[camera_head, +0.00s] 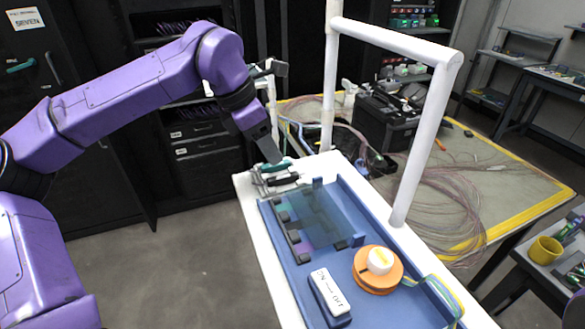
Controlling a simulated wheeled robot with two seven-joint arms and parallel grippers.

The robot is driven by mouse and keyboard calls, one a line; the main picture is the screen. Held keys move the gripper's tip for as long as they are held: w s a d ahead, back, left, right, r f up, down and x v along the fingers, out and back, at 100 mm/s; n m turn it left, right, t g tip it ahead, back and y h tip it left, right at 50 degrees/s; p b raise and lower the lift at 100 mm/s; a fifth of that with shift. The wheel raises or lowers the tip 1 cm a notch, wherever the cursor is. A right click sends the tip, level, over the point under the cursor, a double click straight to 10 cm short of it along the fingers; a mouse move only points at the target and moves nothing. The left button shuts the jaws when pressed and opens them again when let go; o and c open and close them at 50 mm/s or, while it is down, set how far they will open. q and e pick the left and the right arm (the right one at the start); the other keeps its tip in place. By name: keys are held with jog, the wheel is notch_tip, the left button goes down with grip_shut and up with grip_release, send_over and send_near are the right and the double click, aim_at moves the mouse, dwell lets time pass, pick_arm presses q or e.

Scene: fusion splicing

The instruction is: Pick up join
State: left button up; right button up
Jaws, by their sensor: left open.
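My purple left arm reaches in from the left, and its dark left gripper (273,158) points down at the far left end of the white cart. It is open, over or beside a small dark and teal device (279,177) on the cart top. I cannot tell whether the fingers touch it. The join itself is too small to make out here. My right gripper is not in view.
The cart's blue tray (371,312) holds a translucent panel (318,217), a white-topped box (329,291) and an orange spool (377,270). A white frame (418,140) rises above the cart. Behind stands a table (500,195) with cables and a black case (385,122).

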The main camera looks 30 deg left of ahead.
aim_at(281, 177)
pick_arm(q)
jog(key=shift+s+d+f+p, duration=0.25)
jog(key=shift+s+f, duration=0.2)
jog(key=shift+f, duration=0.15)
jog(key=shift+s+d+f+p, duration=0.2)
jog(key=shift+s+f, duration=0.2)
jog(key=shift+f, duration=0.15)
jog(key=w+f, duration=0.2)
jog(key=f, duration=0.1)
jog(key=w+f, duration=0.1)
jog(key=shift+w+d+f+p, duration=0.1)
jog(key=shift+d+f+p, duration=0.2)
jog(key=shift+f+p, duration=0.1)
jog(key=shift+s+r, duration=0.1)
jog(key=shift+s, duration=0.4)
jog(key=shift+c, duration=0.7)
jog(key=shift+w, duration=0.2)
grip_shut()
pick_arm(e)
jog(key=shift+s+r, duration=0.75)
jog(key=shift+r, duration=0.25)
